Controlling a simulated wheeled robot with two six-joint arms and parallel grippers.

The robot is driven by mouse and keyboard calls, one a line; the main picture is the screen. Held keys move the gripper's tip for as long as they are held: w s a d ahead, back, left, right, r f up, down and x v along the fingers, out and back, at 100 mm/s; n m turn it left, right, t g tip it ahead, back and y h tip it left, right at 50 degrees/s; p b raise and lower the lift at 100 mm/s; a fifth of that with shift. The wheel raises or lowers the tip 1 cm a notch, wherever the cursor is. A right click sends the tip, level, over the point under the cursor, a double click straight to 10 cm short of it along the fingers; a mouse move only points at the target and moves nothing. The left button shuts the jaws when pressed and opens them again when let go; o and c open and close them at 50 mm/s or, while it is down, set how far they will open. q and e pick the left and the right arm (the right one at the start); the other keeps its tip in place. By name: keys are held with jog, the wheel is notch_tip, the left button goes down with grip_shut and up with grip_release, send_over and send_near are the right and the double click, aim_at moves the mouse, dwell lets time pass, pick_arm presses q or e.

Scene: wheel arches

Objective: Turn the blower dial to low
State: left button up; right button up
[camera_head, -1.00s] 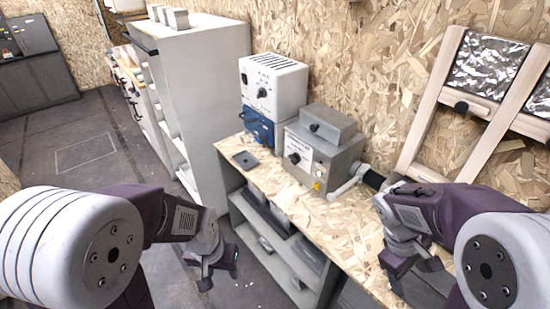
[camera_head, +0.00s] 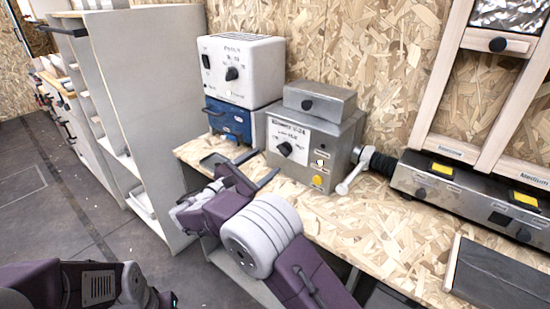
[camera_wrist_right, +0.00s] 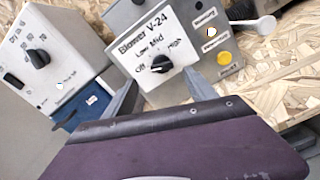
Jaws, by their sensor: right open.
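The blower is a grey metal box (camera_head: 338,146) on the wooden bench, with a white label plate. Its black dial (camera_head: 285,149) sits on the front. In the right wrist view the label reads Blower V-24, with Off, Low, Mid and High around the dial (camera_wrist_right: 156,63); I cannot tell for sure which mark it points to. My right gripper (camera_head: 255,167) is open in front of the blower. In the wrist view its two fingers stand on either side of the dial, apparently empty. My left gripper (camera_head: 155,298) is low at the left, partly cut off by the frame's edge.
A white box (camera_head: 241,70) with its own dial stands on a blue box (camera_head: 230,122) left of the blower. A white lever handle and black hose (camera_head: 380,163) are at its right. A tall grey cabinet (camera_head: 150,80) stands at the left. Bare bench (camera_head: 345,215) lies in front.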

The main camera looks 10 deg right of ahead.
aim_at(282, 153)
jog(key=b+x, duration=0.1)
jog(key=x, duration=0.6)
jog(key=shift+s+d, duration=0.1)
jog(key=shift+d, duration=0.05)
jog(key=c, duration=1.4)
jog(key=m+b, duration=0.4)
jog(key=shift+s+f+m+b, duration=0.1)
jog(key=shift+f+m+b, duration=0.2)
jog(key=m+b, duration=0.2)
jog(key=shift+d+m+b, duration=0.1)
jog(key=shift+m+b, duration=0.25)
jog(key=shift+m, duration=0.05)
jog(key=shift+r+m+b, duration=0.1)
jog(key=shift+m+b, duration=0.5)
jog(key=shift+m, duration=0.1)
